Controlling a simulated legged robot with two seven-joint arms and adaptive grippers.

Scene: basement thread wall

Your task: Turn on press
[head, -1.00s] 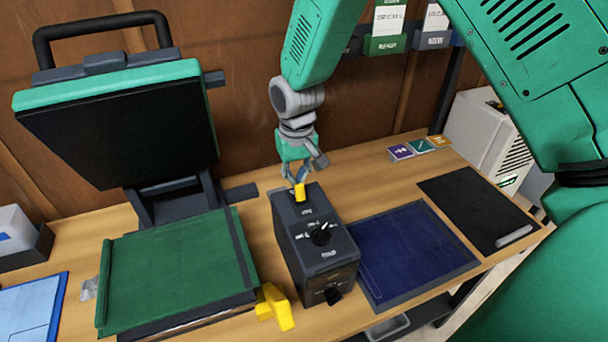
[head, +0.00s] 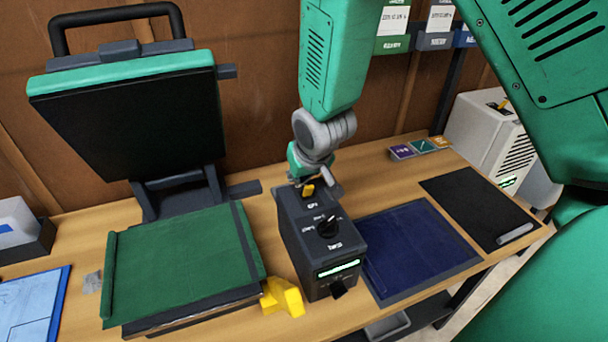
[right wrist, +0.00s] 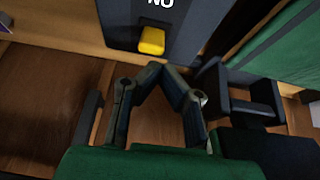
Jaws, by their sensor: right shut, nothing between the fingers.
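The heat press (head: 130,110) stands open at the left, its dark upper plate raised above a green lower bed (head: 185,262). A dark control box (head: 322,245) stands to its right with a black knob, a yellow switch (head: 308,190) at the back of its top, and a lit green display (head: 338,269) on its front. My right gripper (head: 305,182) is shut and empty at the yellow switch; its fingertips partly hide the switch's surroundings. In the right wrist view the shut fingertips (right wrist: 155,72) are just short of the yellow switch (right wrist: 152,40). My left gripper is not in view.
A yellow piece (head: 282,297) lies between the bed and the box. A dark blue mat (head: 420,250) and a black mat (head: 480,208) lie to the right. Small coloured tiles (head: 421,147) sit near the wall. A white machine (head: 490,130) stands at the far right.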

